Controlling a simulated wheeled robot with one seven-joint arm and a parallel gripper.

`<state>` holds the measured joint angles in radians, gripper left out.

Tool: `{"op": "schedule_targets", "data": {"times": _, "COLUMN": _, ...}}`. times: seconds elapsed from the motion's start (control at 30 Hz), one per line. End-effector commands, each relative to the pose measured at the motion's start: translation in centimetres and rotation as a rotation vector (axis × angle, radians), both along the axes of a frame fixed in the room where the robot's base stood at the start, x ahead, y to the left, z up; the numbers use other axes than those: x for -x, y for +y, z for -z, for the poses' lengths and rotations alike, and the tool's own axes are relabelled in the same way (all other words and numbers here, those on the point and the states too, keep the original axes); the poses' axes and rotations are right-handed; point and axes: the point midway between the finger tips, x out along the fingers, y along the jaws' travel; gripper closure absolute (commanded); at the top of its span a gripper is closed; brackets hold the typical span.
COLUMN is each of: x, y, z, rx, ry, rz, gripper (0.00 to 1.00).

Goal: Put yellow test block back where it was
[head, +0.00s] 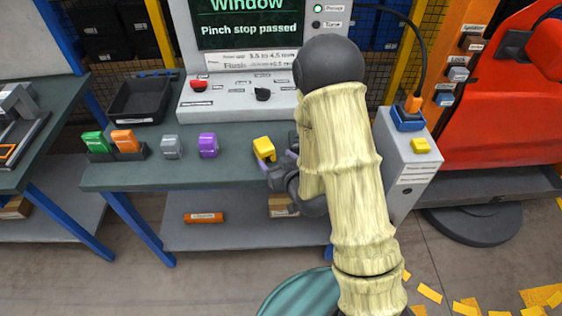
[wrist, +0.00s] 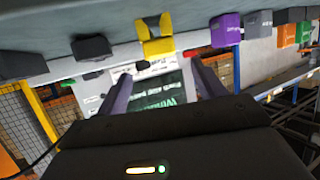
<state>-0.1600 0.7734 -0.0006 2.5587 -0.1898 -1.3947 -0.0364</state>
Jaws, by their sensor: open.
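The yellow test block (head: 264,150) stands on the green-grey bench top near its front edge, right of the purple block (head: 208,145). My gripper (head: 277,166) is just beside it, low at the bench's front edge, partly hidden by my arm. In the wrist view, which is upside down, the yellow block (wrist: 155,46) shows ahead of the gap between my two fingers (wrist: 160,72). The fingers are spread apart and nothing is between them. I cannot tell the exact distance from fingertips to block.
A grey block (head: 171,147) and a rack with green (head: 95,142) and orange (head: 125,140) blocks stand left. Behind are a black tray (head: 139,100) and a test panel (head: 238,97) reading "Pinch stop passed". A grey cabinet (head: 405,165) with a yellow piece (head: 420,145) stands right.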

Motion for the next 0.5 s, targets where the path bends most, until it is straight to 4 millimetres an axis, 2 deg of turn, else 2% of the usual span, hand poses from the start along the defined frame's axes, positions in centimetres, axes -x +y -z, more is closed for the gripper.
{"op": "schedule_targets", "data": {"times": 0.27, "x": 0.0, "y": -1.8, "z": -0.8, "rx": 0.055, "ry": 0.108, "rz": 0.044, "gripper": 0.31}}
{"op": "schedule_targets", "data": {"times": 0.5, "x": 2.0, "y": -5.2, "z": -2.1, "rx": 0.132, "ry": 0.328, "rz": 0.130, "gripper": 0.31}}
